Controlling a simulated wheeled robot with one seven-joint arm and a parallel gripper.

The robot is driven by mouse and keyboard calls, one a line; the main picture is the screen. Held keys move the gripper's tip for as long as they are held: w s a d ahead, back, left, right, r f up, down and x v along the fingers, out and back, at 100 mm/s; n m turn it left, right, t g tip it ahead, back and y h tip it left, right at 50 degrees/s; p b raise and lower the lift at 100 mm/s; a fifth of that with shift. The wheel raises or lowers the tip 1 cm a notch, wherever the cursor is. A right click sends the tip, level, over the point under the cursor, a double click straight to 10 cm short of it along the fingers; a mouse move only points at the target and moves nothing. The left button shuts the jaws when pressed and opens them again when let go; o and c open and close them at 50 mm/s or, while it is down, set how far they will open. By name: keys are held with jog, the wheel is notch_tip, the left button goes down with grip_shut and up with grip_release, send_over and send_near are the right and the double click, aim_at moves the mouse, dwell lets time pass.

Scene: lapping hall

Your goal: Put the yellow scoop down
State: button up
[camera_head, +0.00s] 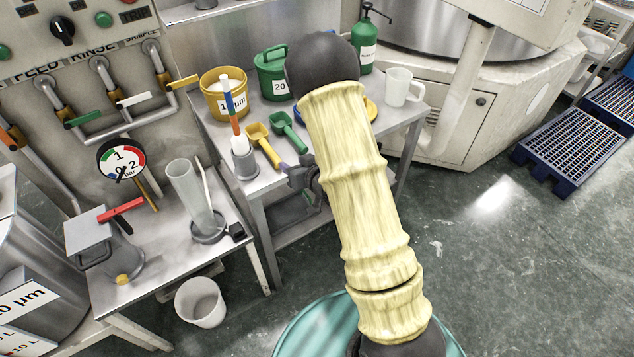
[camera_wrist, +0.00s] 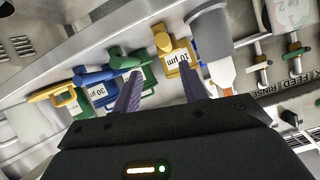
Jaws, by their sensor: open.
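The yellow scoop (camera_head: 264,146) lies on the steel bench beside the green scoop (camera_head: 288,131), its handle end toward my gripper (camera_head: 287,167). In the wrist view, my gripper (camera_wrist: 161,74) is open, with two purple fingers spread apart and nothing held between them. The yellow scoop (camera_wrist: 163,42) shows just past the gap between the fingertips. I cannot tell whether a finger touches it. In the head view my arm hides part of the gripper and the bench behind it.
A yellow bucket (camera_head: 213,88), a green bucket (camera_head: 270,80), a green pump bottle (camera_head: 366,55) and a white mug (camera_head: 398,88) stand on the bench (camera_head: 262,187). A clear cylinder (camera_head: 190,195) stands on the left table.

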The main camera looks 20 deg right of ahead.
jog(key=s+d+r+g+h, duration=0.1)
jog(key=s+r+g, duration=0.2)
jog(key=s, duration=0.4)
jog(key=s+d+r+m+g+h, duration=0.1)
jog(key=s+d+r+g+h, duration=0.1)
jog(key=s, duration=0.5)
jog(key=s+d+r+m+g+h, duration=0.1)
jog(key=s+r+g, duration=0.3)
jog(key=s, duration=0.3)
jog(key=shift+s+d+r+g+h, duration=0.3)
jog(key=shift+d+r, duration=0.1)
jog(key=shift+r, duration=0.15)
